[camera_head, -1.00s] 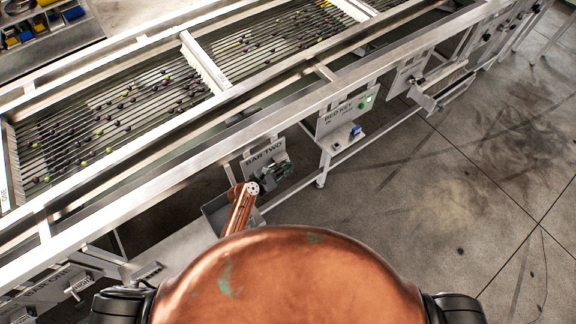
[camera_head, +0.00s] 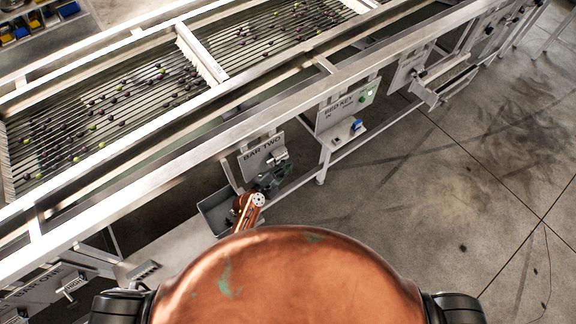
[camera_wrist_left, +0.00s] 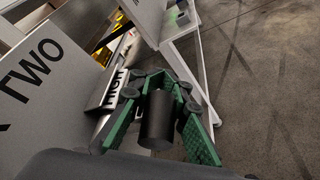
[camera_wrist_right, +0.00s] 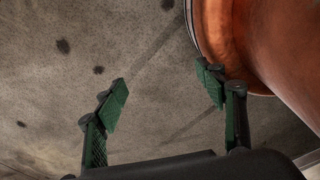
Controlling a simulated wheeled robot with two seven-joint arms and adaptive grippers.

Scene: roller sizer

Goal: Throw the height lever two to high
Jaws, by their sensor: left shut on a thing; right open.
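The BAR TWO panel (camera_head: 262,156) hangs from the machine's near side, with a small metal fitting (camera_head: 279,157) at its right edge. My left gripper (camera_head: 274,181) is just below that fitting. In the left wrist view, its green-padded fingers (camera_wrist_left: 158,108) are shut around a dark cylindrical handle (camera_wrist_left: 157,122), which I take to be the lever's grip. A plate marked HIGH (camera_wrist_left: 116,88) is just behind the fingers, beside the large TWO lettering. The lever's pivot is hidden. My right gripper (camera_wrist_right: 170,112) is open and empty above the floor.
A grey tray (camera_head: 212,214) sits below BAR TWO. The BAR ONE panel (camera_head: 38,287) is at lower left. Fruit lies on the roller bed (camera_head: 90,125). The floor at right is open.

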